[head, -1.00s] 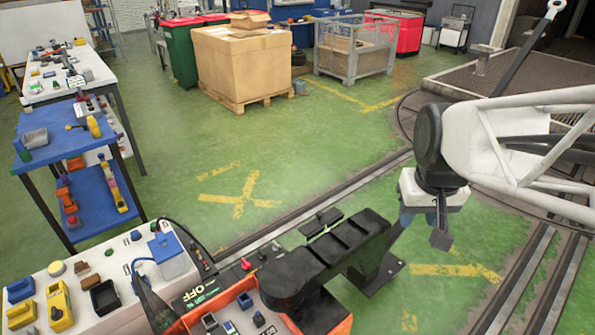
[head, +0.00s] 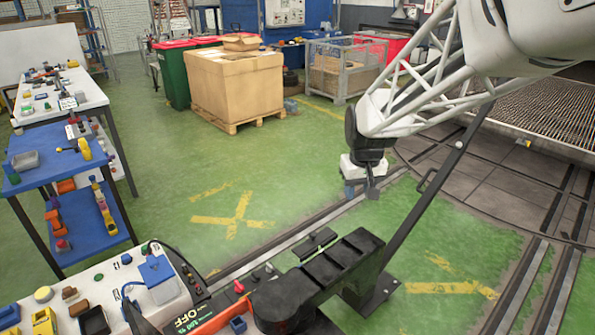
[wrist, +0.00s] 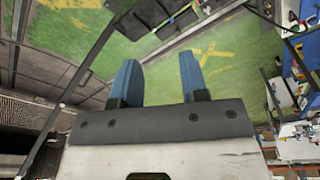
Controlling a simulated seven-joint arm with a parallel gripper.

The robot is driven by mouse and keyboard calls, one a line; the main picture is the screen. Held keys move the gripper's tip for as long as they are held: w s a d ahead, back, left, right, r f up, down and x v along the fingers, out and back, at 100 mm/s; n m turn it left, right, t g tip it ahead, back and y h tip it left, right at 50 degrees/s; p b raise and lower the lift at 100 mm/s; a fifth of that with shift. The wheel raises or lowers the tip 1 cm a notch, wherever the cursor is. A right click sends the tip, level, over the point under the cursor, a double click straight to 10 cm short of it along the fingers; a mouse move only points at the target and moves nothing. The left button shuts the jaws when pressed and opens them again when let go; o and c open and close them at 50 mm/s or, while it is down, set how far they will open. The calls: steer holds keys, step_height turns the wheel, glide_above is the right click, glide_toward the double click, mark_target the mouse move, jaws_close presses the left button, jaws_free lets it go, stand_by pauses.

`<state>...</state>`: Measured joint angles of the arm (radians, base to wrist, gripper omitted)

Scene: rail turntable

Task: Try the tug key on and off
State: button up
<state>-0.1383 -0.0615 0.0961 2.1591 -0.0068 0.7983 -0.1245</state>
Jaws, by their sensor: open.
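The tug's console stands at the bottom of the head view, with a dark panel (head: 193,320) lettered OFF and green digits. A small red piece (head: 239,287) stands up beside that panel; I cannot tell whether it is the key. My gripper (head: 358,191) hangs over the green floor by the rail, well beyond the console and apart from it. In the wrist view my gripper (wrist: 158,80) has its two blue fingers wide apart, with nothing between them. No key shows clearly in the wrist view.
A black stepped lever or beam (head: 330,270) rises beside the console. A long dark bar (head: 425,195) slants over the rails on the right. A white bench (head: 100,283) with small parts and a blue shelf cart (head: 60,168) stand left. The middle floor is clear.

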steer(key=w+a+f+n, duration=0.1)
steer(key=w+a+f, duration=0.2)
steer(key=w+f, duration=0.25)
steer(key=w+a+f+n, duration=0.1)
steer(key=w+a+f, duration=0.3)
steer(key=w, duration=0.3)
steer(key=n+g, duration=0.2)
steer(key=n, duration=0.2)
glide_above(270, 265)
step_height(270, 265, down, 47)
steer(key=shift+w+d+r, duration=0.1)
steer(key=shift+f, duration=0.4)
steer(key=shift+f, duration=0.15)
steer(key=shift+f, duration=3.75)
